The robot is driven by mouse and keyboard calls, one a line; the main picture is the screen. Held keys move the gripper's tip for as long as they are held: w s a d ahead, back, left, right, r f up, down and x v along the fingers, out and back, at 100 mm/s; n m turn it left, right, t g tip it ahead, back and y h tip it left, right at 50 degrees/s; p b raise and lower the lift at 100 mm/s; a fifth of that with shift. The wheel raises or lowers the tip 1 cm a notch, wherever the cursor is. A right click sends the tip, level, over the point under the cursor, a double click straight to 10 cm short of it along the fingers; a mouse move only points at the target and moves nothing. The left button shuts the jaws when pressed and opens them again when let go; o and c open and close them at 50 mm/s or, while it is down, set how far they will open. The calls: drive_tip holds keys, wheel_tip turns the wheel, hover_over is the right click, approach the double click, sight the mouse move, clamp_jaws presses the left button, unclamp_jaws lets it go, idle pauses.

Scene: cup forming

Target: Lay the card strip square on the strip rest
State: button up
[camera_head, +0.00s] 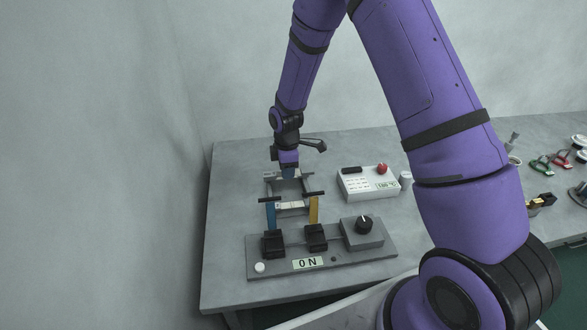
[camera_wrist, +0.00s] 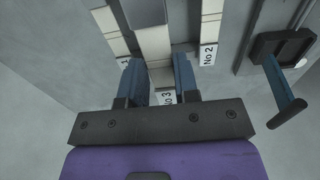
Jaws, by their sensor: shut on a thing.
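My gripper (camera_head: 288,172) reaches down over the far end of a grey-railed frame on the table. In the wrist view its two blue fingers (camera_wrist: 160,84) stand a little apart with a pale strip between them. Pale rails marked No 1 (camera_wrist: 112,32) and No 2 (camera_wrist: 209,38) lie on either side, with a No 3 label between the fingers. I cannot tell which part is the strip rest, or whether the strip touches it.
A base plate (camera_head: 350,262) in front carries a blue lever (camera_head: 270,214), a yellow lever (camera_head: 314,211), black blocks and a knob (camera_head: 364,224). A white control box (camera_head: 366,184) with a red button stands to the right. Red and green-handled tools lie far right. The table's left side is bare.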

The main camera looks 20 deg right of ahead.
idle(0.3)
drive_tip(key=shift+f, duration=2.4)
drive_tip(key=shift+f, duration=1.2)
idle(0.6)
idle(0.3)
drive_tip(key=o, duration=1.5)
drive_tip(key=shift+c, duration=0.2)
drive_tip(key=shift+r, duration=0.15)
drive_tip(key=shift+r, duration=3.9)
